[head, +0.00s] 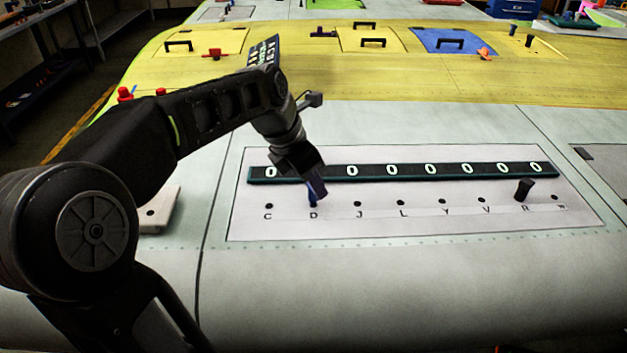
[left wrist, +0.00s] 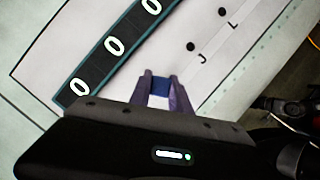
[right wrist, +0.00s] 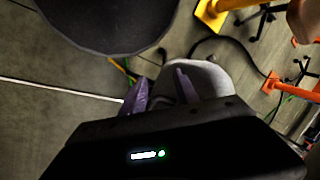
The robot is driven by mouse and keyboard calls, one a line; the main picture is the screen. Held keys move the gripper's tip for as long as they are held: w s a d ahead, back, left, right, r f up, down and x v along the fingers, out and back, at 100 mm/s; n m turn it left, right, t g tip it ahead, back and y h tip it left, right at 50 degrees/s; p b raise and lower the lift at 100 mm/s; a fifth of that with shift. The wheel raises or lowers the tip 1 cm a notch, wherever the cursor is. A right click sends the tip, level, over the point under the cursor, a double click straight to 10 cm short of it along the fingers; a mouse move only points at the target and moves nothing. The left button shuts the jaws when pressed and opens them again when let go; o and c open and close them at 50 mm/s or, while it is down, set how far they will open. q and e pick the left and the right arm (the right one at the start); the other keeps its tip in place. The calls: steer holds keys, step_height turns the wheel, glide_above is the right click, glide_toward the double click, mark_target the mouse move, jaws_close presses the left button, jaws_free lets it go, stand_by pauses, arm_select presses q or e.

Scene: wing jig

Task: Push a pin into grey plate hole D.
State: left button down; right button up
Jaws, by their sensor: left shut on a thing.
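The pale grey plate (head: 420,218) has a row of holes above the letters C, D, J, L, Y, V, R and W. My left gripper (head: 318,188) points down over hole D, shut on a blue pin (head: 313,199). The pin's lower end meets the plate just above the letter D and hides the hole; I cannot tell how deep it sits. In the left wrist view the blue pin (left wrist: 160,87) shows between the purple fingers. My right gripper (right wrist: 161,88) is open and empty above the floor, outside the head view.
A dark pin (head: 524,188) stands at hole R. A black strip (head: 410,171) with white ovals runs just behind the holes. A pale block (head: 160,211) with a hole lies left of the plate. A yellow panel (head: 300,75) with handles lies farther back.

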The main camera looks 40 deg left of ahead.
arm_select(q)
steer(key=shift+f+b, duration=0.5)
steer(key=shift+f, duration=0.35)
steer(key=c, duration=1.1)
jaws_free()
steer(key=shift+s+r, duration=0.1)
steer(key=shift+r, duration=0.2)
steer(key=v, duration=0.7)
steer(key=shift+r, duration=0.15)
